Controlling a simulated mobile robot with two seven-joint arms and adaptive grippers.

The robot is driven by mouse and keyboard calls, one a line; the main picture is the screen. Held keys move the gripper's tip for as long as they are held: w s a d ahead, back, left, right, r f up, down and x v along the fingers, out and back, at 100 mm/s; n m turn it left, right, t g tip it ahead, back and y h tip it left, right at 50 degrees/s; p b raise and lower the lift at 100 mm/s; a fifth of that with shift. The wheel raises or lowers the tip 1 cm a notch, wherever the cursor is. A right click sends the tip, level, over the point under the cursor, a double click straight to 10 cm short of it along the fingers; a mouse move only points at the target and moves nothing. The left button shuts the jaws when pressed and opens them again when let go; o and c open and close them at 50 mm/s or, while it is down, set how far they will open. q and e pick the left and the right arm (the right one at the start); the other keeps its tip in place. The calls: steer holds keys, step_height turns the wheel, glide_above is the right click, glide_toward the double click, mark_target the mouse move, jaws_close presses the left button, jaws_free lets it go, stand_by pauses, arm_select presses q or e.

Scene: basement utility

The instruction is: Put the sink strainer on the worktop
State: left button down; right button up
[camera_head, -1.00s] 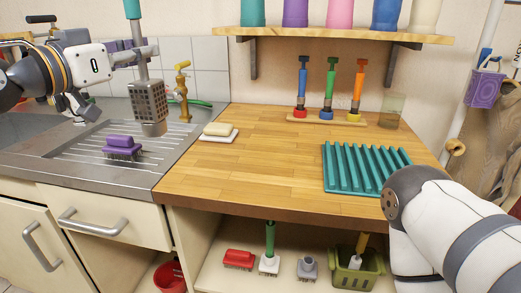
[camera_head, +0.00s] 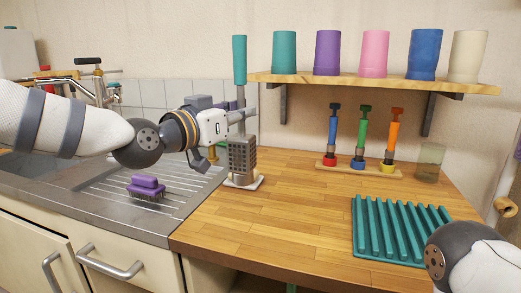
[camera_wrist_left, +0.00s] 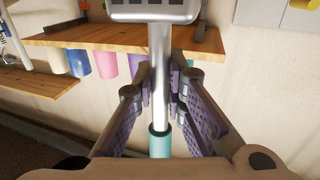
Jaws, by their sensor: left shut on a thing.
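The sink strainer (camera_head: 242,155) is a grey perforated metal head on a shaft with a teal handle (camera_head: 239,60). It hangs upright, handle up. My left gripper (camera_head: 241,115) is shut on its shaft; in the left wrist view the purple-padded fingers (camera_wrist_left: 160,100) close around the shaft. The strainer's lower end overlaps the white soap dish (camera_head: 243,184) at the back left of the wooden worktop (camera_head: 270,225). I cannot tell whether they touch. The soap is mostly hidden. My right gripper is not in view; only my right arm shows at the lower right.
A teal ridged mat (camera_head: 357,252) lies at the worktop's right. Behind it stand a rack (camera_head: 325,164) of colored-handled tools and a clear glass (camera_head: 430,163). A shelf (camera_head: 380,82) with several cups hangs above. A purple brush (camera_head: 146,184) lies on the drainboard. The worktop's middle is clear.

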mark_target(253, 153)
arm_select(q)
steer(key=shift+w+d+f, duration=0.2)
steer(key=shift+d+f, duration=0.45)
steer(key=shift+f, duration=0.7)
steer(key=shift+w+d+f, duration=0.2)
steer(key=shift+d+f, duration=0.4)
steer(key=shift+f, duration=0.7)
steer(key=shift+w+d+f, duration=0.2)
steer(key=shift+d+f, duration=0.45)
steer(key=shift+f, duration=0.7)
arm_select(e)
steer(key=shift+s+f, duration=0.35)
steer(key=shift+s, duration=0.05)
arm_select(q)
steer(key=shift+f, duration=0.1)
steer(key=c, duration=1.6)
jaws_free()
steer(key=shift+f, duration=0.1)
steer(key=shift+c, duration=0.2)
